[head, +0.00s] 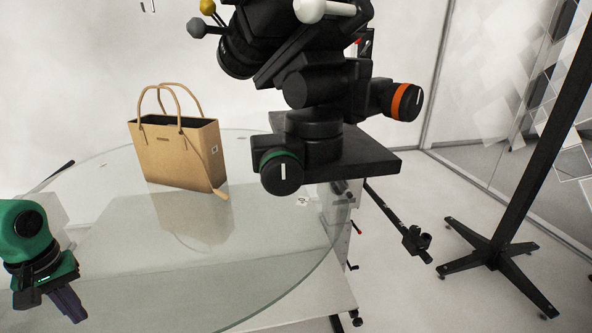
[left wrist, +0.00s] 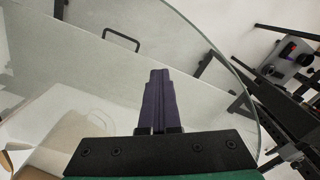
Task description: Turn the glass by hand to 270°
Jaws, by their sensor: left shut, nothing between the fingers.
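The round glass turntable (head: 265,265) spreads across the lower left of the head view, with its clear edge curving on the right. It also shows in the left wrist view (left wrist: 205,50), below my gripper. A tan handbag (head: 180,152) stands upright on the glass. My left gripper (head: 72,308) is at the lower left of the head view, over the glass. In the left wrist view its purple fingers (left wrist: 158,85) are together with nothing between them. I cannot tell whether they touch the glass. My right gripper is not in view.
A black camera rig with an orange-ringed knob (head: 404,101) and a green-ringed knob (head: 282,172) stands beyond the glass's right side. A black stand with spread feet (head: 492,252) is on the floor at the right. The near part of the glass is clear.

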